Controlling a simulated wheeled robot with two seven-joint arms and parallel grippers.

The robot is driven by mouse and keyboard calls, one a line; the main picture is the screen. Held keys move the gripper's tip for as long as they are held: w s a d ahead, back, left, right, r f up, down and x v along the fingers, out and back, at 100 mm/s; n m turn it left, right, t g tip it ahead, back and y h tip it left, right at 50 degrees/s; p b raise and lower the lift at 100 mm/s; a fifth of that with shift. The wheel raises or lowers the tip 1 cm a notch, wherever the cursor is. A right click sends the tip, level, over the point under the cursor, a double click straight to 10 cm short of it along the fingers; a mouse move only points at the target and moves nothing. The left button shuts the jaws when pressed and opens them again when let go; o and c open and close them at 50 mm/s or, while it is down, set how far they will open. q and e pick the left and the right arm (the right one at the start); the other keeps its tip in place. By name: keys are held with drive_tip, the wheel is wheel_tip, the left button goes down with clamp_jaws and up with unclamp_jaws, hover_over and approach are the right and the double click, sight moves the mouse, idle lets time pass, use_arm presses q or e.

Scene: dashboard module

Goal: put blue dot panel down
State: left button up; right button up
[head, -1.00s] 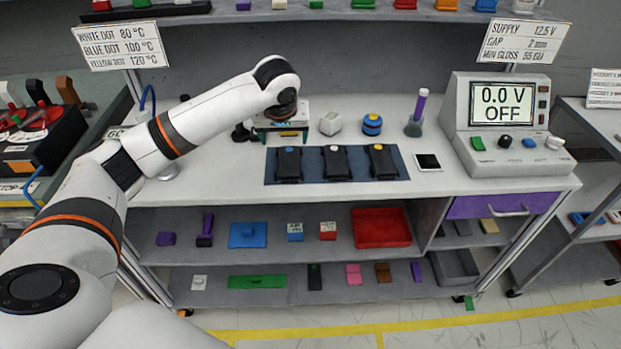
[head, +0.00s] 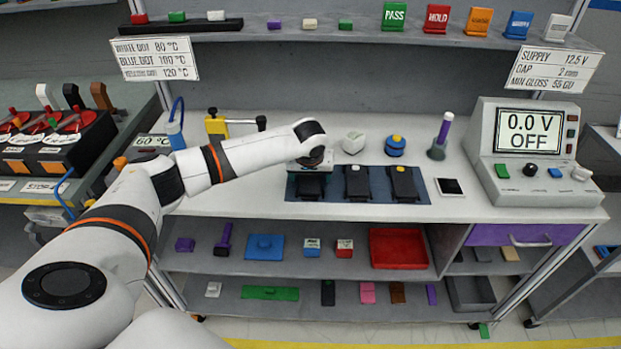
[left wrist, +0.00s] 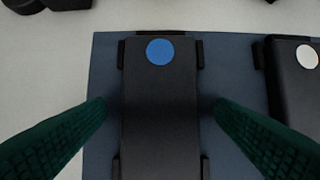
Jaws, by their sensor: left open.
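The blue dot panel (left wrist: 160,110) is a black slab with a round blue dot near its far end. It lies flat in a holder at the left end of the dark blue mat (left wrist: 101,75). My left gripper (left wrist: 160,103) is open, with one dark green finger on each side of the panel and a gap showing on both sides. In the head view my left gripper (head: 316,160) is over the panel (head: 311,188) and hides its dot. My right gripper is in neither view.
The white dot panel (head: 357,184) and yellow dot panel (head: 404,186) lie to the right on the mat. The supply unit (head: 535,150) reads OFF.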

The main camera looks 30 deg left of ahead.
use_arm(q)
drive_tip(key=c, duration=1.2)
drive_tip(key=shift+r, duration=0.15)
